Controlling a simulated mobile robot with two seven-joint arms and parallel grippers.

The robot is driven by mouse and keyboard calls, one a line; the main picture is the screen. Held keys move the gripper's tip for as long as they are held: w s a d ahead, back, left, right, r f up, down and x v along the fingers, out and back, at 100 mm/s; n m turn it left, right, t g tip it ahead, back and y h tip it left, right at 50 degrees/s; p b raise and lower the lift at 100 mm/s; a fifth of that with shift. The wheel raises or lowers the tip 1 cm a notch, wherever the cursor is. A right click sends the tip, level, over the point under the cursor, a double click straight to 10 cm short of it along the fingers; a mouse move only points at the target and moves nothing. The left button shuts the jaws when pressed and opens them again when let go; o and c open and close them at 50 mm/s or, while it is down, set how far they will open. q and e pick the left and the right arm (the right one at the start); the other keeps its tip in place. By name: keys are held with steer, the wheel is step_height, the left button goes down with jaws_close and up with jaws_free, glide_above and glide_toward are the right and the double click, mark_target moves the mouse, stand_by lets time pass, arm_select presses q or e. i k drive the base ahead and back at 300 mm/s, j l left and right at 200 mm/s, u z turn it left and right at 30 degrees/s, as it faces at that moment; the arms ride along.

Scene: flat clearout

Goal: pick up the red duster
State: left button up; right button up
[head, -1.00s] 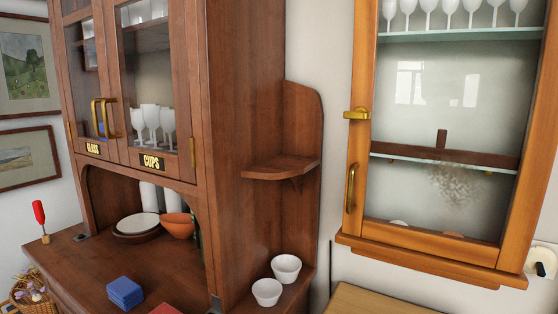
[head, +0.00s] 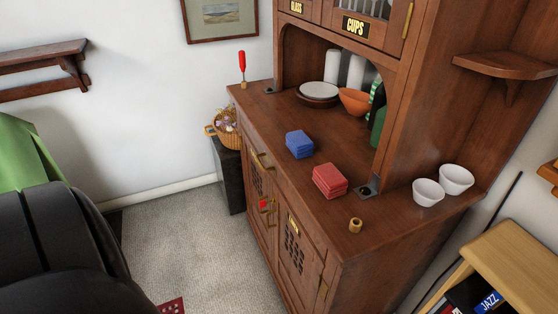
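The red duster (head: 330,181) looks like a folded red cloth stack. It lies flat on the brown wooden dresser top (head: 395,222), near its front edge in the head view. A similar blue folded stack (head: 300,144) lies just behind and left of it, with a small gap between them. Neither of my grippers is in view, so nothing is seen touching the duster.
Two white bowls (head: 428,192) stand to the right, and a small brass cup-like piece (head: 355,225) sits near the front edge. An orange bowl (head: 355,101) and plates (head: 318,91) stand in the alcove. A black padded shape (head: 60,250) fills the lower left; grey carpet (head: 195,240) lies clear.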

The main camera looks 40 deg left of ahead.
mark_target(330, 180)
steer(key=u, duration=0.95)
steer(key=z, duration=1.3)
steer(key=u, duration=1.3)
